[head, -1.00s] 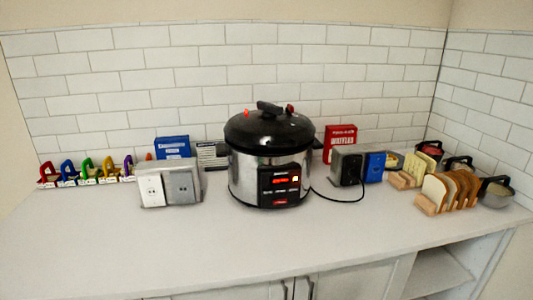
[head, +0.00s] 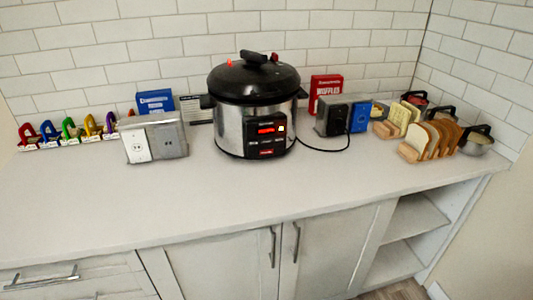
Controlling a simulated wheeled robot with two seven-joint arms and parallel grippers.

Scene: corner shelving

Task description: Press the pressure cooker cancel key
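The pressure cooker (head: 232,128) stands upright on the white counter, with a steel body and a black lid. Its black control panel (head: 266,139) faces me, with a lit red display, a small lit yellowish spot and a red key (head: 266,152) at the bottom. The key labels are too small to read, so I cannot tell which is cancel. Neither of my grippers shows in the head view.
A grey double socket box (head: 154,142) stands left of the cooker, and another box with a black cord (head: 332,119) stands right. Bread in a wooden rack (head: 410,153) is further right. The counter's front part (head: 230,205) is clear.

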